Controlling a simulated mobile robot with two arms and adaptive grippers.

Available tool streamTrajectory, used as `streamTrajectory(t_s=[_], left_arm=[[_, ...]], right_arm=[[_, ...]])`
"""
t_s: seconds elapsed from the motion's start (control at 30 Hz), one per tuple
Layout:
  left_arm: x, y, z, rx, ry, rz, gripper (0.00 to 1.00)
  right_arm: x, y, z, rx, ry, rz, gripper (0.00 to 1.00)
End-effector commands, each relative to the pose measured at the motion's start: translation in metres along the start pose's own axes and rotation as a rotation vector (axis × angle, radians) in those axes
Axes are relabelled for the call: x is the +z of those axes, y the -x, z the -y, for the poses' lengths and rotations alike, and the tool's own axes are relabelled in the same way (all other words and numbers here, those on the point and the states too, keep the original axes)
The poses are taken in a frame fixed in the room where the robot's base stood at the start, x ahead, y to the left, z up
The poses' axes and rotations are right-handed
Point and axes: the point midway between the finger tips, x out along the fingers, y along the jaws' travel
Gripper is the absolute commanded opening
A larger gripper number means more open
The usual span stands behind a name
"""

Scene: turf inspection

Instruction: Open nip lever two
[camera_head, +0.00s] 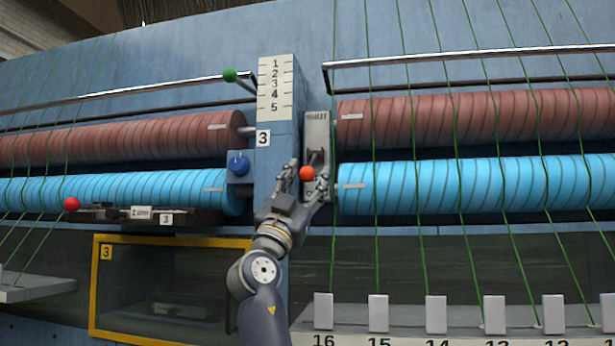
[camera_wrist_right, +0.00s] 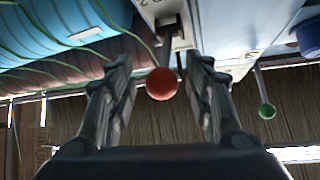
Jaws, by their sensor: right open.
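A lever with an orange-red ball knob (camera_head: 306,173) sticks out of a slot in a pale grey plate (camera_head: 317,132). The plate stands just right of the blue post, and lettering near its top seems to read SHUT. The knob also shows in the right wrist view (camera_wrist_right: 161,84). My right gripper (camera_head: 305,182) is open, with one finger on each side of the knob. In the wrist view gaps show between the knob and both fingers, so it is not gripped. My left gripper is not in view.
Brown rolls (camera_head: 480,117) and blue rolls (camera_head: 480,186) lie on both sides of the post. A green ball (camera_head: 229,75), a blue knob (camera_head: 238,164) and a red ball (camera_head: 71,204) are at left. Green strands run down over the rolls. A yellow-framed window (camera_head: 93,290) is below.

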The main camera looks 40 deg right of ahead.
Motion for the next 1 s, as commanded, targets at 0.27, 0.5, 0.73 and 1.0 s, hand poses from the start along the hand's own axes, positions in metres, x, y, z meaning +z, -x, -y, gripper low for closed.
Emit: streamTrajectory(t_s=[0.27,0.5,0.73,1.0], left_arm=[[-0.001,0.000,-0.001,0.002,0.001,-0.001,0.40],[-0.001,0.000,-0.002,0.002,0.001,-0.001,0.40],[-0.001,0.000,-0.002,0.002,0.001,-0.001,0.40],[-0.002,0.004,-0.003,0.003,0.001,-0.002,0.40]], right_arm=[[0.003,0.054,0.001,-0.003,-0.001,0.004,0.47],[0.004,0.096,0.000,0.000,0.002,0.006,0.47],[0.003,0.111,-0.001,0.001,0.001,0.005,0.47],[0.003,0.112,-0.001,0.002,0.002,0.005,0.47]])
